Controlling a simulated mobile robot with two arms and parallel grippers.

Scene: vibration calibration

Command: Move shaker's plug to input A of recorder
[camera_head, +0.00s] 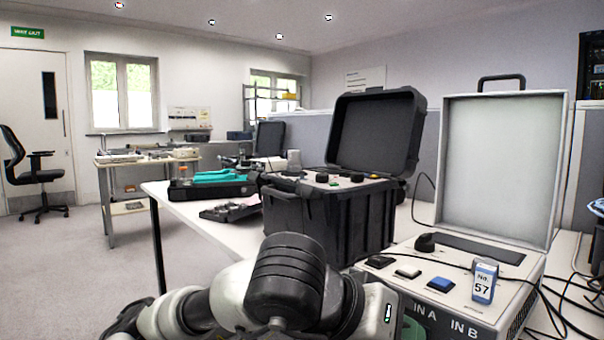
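The recorder (455,300) is a pale box at the right with its lid raised; its front is marked IN A and IN B. A green round part (412,328) shows at the bottom edge, below the IN A mark; I cannot tell if it is a socket or a plug. My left arm comes in from the lower left, and its dark end (388,312) lies just left of the recorder's front. Its fingertips are hidden or cut off. My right gripper is out of view. I cannot make out the shaker's plug.
A black case (325,218) with knobs and an open lid stands left of the recorder on the white table (230,232). A tag marked No. 57 (484,282) stands on the recorder. Black cables (570,300) lie at the right.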

